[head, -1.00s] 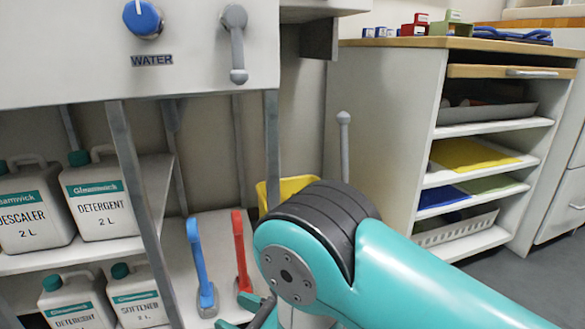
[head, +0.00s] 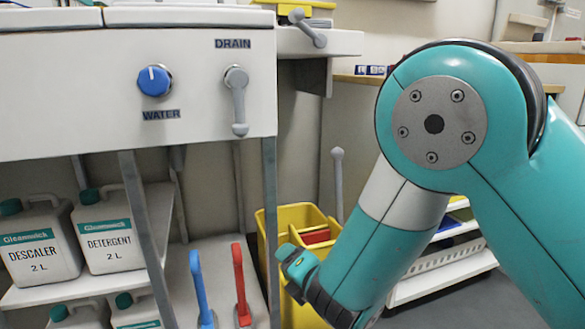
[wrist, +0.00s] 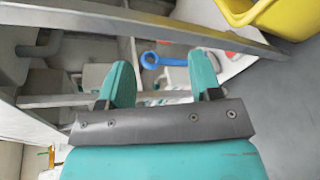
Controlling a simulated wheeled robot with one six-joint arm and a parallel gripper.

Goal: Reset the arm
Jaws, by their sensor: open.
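My gripper (wrist: 162,88) shows in the wrist view with its two teal fingers spread apart and nothing between them. In the head view my teal arm rises on the right and bends down toward the lower middle. My gripper (head: 290,268) is there in front of the yellow bucket, only partly visible and seen from the side.
A white sink unit has a blue water knob (head: 155,80) and a grey drain lever (head: 238,100). Below are jugs of descaler (head: 40,245) and detergent (head: 108,230), a blue handle (head: 201,290) and a red handle (head: 240,285). A yellow bucket (head: 268,250) stands close to my gripper.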

